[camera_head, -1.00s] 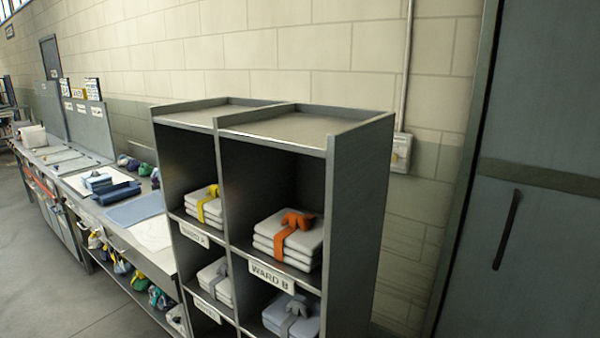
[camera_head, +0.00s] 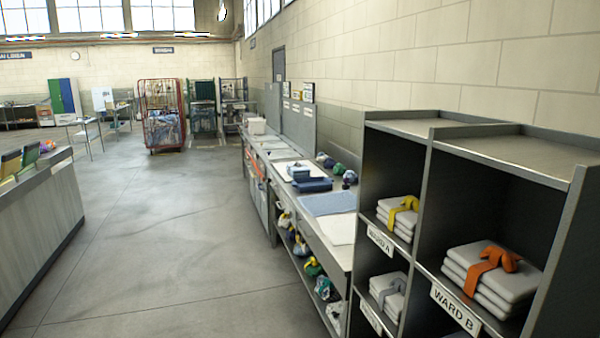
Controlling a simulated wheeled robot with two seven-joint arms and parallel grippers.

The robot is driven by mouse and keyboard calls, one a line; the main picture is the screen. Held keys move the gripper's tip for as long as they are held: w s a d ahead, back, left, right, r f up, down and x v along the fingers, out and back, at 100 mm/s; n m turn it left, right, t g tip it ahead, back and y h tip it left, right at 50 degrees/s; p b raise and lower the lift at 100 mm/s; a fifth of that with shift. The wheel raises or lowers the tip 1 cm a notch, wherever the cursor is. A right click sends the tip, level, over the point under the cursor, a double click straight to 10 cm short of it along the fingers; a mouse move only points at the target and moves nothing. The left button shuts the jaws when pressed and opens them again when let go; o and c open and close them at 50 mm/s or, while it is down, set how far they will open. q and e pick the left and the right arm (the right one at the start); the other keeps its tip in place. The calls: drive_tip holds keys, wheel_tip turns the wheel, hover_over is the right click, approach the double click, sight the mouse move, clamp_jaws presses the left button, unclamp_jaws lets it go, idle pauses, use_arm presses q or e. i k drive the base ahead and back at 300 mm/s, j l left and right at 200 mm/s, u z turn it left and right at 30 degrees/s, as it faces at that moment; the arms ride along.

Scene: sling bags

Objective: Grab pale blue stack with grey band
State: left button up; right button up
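A grey shelf unit (camera_head: 437,178) stands at the right with folded stacks in its compartments. In the lower left compartment lies a pale stack with a grey band (camera_head: 388,293); whether it is pale blue or white is hard to tell. In the lower right compartment, under the WARD B label, only a sliver of a stack shows at the bottom edge of the picture. Its band is out of view now. Neither of my grippers is in view.
The upper compartments hold a white stack with a yellow band (camera_head: 399,217) and one with an orange band (camera_head: 491,275). A long counter (camera_head: 340,255) runs away left of the shelf. The floor (camera_head: 170,240) is open between it and another counter (camera_head: 40,215). A red cage trolley (camera_head: 162,115) stands far back.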

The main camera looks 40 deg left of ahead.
sight(298, 170)
drive_tip(key=i+j, duration=0.15)
drive_tip(key=j, duration=0.2)
drive_tip(key=i+j+z, duration=0.1)
drive_tip(key=j, duration=0.25)
drive_tip(key=i+j, duration=0.2)
drive_tip(key=j, duration=0.15)
drive_tip(key=i+j+z, duration=0.1)
drive_tip(key=j, duration=0.25)
drive_tip(key=i+j, duration=0.15)
drive_tip(key=j, duration=0.2)
drive_tip(key=i+j, duration=0.15)
drive_tip(key=j, duration=0.25)
drive_tip(key=i+j+z, duration=0.15)
drive_tip(key=j, duration=0.35)
drive_tip(key=i+j+z, duration=0.1)
drive_tip(key=j, duration=0.4)
drive_tip(key=i+j+z, duration=0.15)
drive_tip(key=j, duration=0.35)
drive_tip(key=i+j+z, duration=0.1)
drive_tip(key=j, duration=0.45)
drive_tip(key=i+j+z, duration=0.15)
drive_tip(key=j, duration=0.35)
drive_tip(key=j+z, duration=0.15)
drive_tip(key=j, duration=0.55)
drive_tip(key=j+z, duration=0.15)
drive_tip(key=j, duration=0.5)
drive_tip(key=k+j+z, duration=0.1)
drive_tip(key=j, duration=0.6)
drive_tip(key=k+j+z, duration=0.15)
drive_tip(key=j, duration=0.5)
